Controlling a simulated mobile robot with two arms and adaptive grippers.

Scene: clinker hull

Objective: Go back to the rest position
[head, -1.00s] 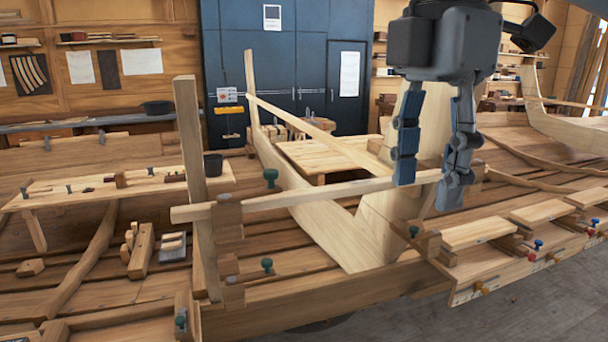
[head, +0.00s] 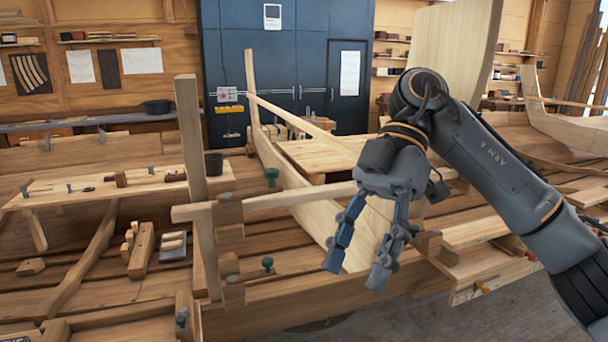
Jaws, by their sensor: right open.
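My right gripper (head: 359,268) hangs over the boat hull near the middle of the head view, its fingers pointing down and a little left. Its two blue-grey fingers are apart, with nothing seen between them. My right arm (head: 500,170) comes in from the lower right. The gripper is in front of the pale horizontal batten (head: 280,199) and the light frame timber (head: 320,222), and hides part of both. I cannot tell whether it touches them. My left gripper is not in view.
An upright post (head: 190,150) stands left of the gripper, with green-knobbed clamps (head: 271,176) near it. A plank with tools (head: 100,187) lies at left. A ledge with short boards (head: 475,232) runs along the right, partly behind my arm. Grey floor shows at lower right.

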